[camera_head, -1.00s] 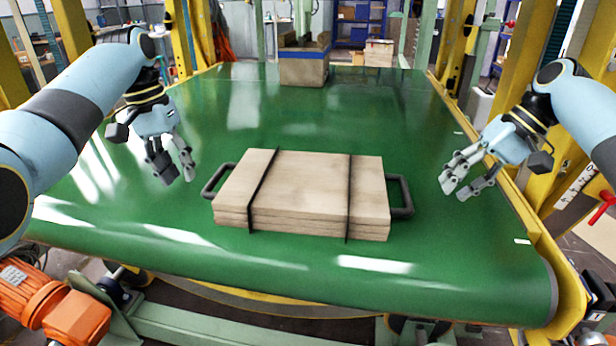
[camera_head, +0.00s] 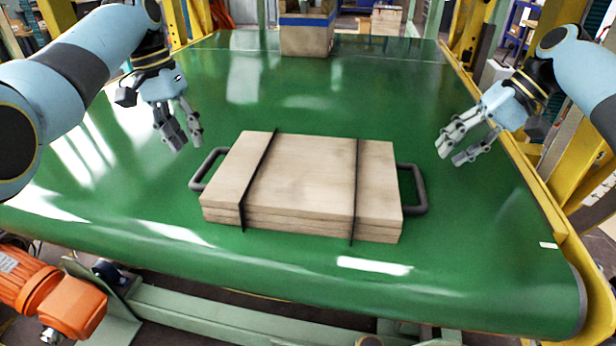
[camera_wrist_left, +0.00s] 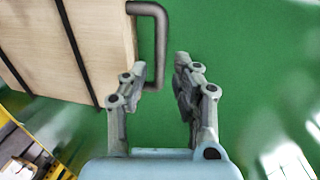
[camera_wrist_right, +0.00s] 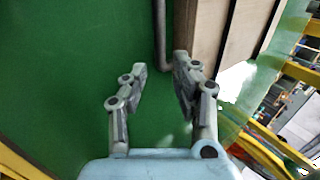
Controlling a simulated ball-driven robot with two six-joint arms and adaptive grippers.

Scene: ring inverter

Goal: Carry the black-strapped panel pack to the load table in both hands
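The panel pack (camera_head: 305,180) is a flat stack of pale wooden panels with two black straps and a dark handle at each end. It lies on the green belt. My left gripper (camera_head: 180,144) is open and empty, up and left of the left handle (camera_head: 203,170). In the left wrist view that handle (camera_wrist_left: 160,45) is just beyond the fingers (camera_wrist_left: 157,85). My right gripper (camera_head: 455,152) is open and empty, up and right of the right handle (camera_head: 419,190). In the right wrist view that handle (camera_wrist_right: 161,35) lies beyond the fingers (camera_wrist_right: 158,85).
The wide green belt (camera_head: 400,100) has free room around the pack. A cardboard box (camera_head: 306,35) with blue trim stands at its far end. Yellow frame rails (camera_head: 500,130) edge the right side. An orange motor (camera_head: 60,300) is at the lower left. No load table is identifiable.

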